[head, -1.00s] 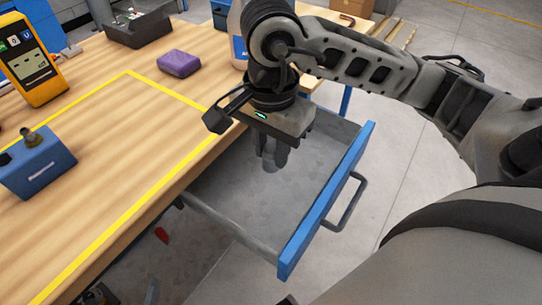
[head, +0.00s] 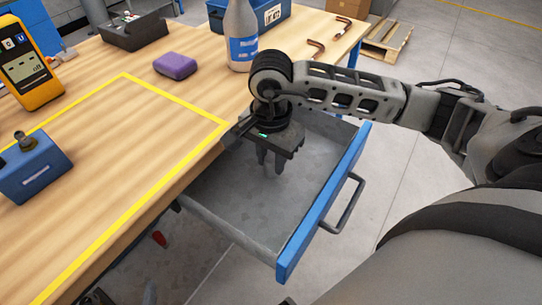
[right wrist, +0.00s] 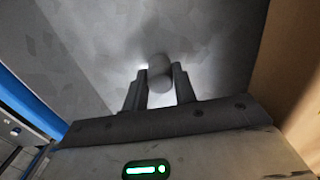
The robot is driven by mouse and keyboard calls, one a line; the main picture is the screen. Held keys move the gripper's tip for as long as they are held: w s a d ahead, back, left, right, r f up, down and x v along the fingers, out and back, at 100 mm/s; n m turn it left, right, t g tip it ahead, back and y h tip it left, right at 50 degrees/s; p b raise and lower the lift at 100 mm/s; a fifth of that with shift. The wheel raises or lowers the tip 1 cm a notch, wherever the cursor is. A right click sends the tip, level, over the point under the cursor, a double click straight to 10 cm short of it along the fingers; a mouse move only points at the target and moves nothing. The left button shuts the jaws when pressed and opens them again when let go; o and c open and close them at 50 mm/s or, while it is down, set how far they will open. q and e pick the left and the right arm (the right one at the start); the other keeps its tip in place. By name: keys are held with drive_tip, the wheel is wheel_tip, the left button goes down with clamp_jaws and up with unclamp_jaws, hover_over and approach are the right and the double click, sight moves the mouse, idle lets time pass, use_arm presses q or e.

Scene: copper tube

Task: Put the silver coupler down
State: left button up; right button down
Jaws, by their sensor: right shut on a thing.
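My right gripper (head: 270,163) points down inside the open drawer (head: 230,210), towards its back, close to the bench edge. In the right wrist view the right gripper (right wrist: 159,82) has its two fingers shut on the silver coupler (right wrist: 159,66), a small pale grey rounded piece between the fingertips. The grey drawer floor (right wrist: 90,50) lies beyond it. I cannot tell whether the coupler touches the floor. In the head view the coupler is hidden by the fingers. My left gripper is not in view.
The blue drawer front (head: 320,215) with its handle stands to the right. On the wooden bench (head: 100,150) are a purple block (head: 175,66), a bottle (head: 241,40), a yellow meter (head: 28,72) and a blue block with a fitting (head: 35,168). The drawer floor looks bare.

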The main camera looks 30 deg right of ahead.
sight(271, 158)
drive_tip(key=shift+f, duration=0.15)
drive_tip(key=c, duration=1.1)
unclamp_jaws()
wheel_tip(271, 158, up, 12)
drive_tip(key=shift+r+p, duration=0.2)
drive_tip(key=shift+p, duration=0.1)
